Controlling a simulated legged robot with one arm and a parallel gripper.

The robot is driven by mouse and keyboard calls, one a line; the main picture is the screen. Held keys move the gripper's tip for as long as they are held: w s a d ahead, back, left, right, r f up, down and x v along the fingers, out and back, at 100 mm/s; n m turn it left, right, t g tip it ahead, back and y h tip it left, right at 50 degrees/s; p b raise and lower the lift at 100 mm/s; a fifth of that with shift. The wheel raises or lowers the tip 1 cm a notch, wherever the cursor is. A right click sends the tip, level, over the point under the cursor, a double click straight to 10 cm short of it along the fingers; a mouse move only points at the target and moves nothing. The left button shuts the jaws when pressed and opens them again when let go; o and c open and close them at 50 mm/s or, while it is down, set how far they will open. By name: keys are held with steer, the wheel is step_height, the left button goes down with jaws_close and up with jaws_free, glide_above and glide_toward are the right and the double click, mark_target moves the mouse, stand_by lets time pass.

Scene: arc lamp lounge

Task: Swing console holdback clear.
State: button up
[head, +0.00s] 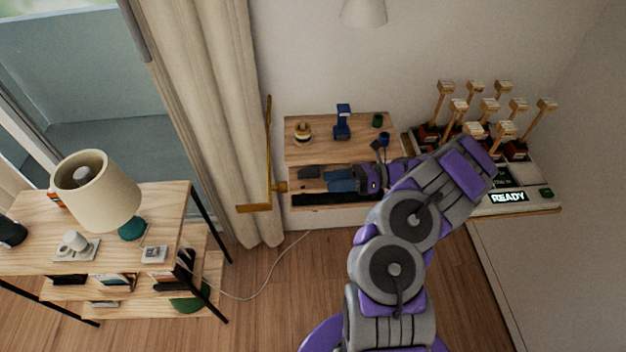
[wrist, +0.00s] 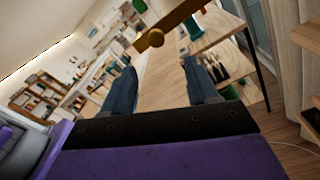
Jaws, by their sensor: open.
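The brass holdback (head: 268,150) is a bent bar at the left end of the wooden console (head: 300,155), in front of the curtain. It has a tall upright part, a short stub pointing at the console and a flat foot at the bottom left. My gripper (head: 322,180) is open and empty in front of the console, its blue fingers pointing left toward the holdback, apart from it. In the wrist view, the brass bar (wrist: 172,25) with a round end lies beyond and above the gap between my fingertips (wrist: 157,62). My forearm hides part of the console.
The cream curtain (head: 205,100) hangs behind the holdback. A shelf table (head: 165,205) with a lamp (head: 95,190) stands at left. A blue stand (head: 342,122) and small items sit on the console. A panel of levers (head: 515,180) is at right.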

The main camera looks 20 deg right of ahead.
steer(key=v, duration=0.6)
steer(key=shift+a, duration=0.1)
stand_by(0.4)
steer(key=a+r+n+g+h, duration=0.1)
steer(key=a+r+n+g, duration=0.5)
steer(key=a+r+n, duration=0.5)
steer(key=s+a+r+n+g+h, duration=0.2)
steer(key=s+a, duration=0.2)
steer(key=a, duration=0.2)
steer(key=s+a+r+n+g+h, duration=0.2)
steer(key=s+a+h, duration=0.15)
steer(key=a, duration=0.25)
steer(key=s+a+n+h+b, duration=0.1)
steer(key=s+a+n+h, duration=0.2)
steer(key=s+n+h, duration=0.5)
steer(key=s+d+f+n+t+h, duration=0.1)
steer(key=s+d+n+t+h, duration=0.2)
steer(key=s, duration=1)
steer(key=d, duration=0.3)
steer(key=shift+s+d+t, duration=0.25)
steer(key=shift+s+t, duration=0.05)
steer(key=shift+s, duration=0.1)
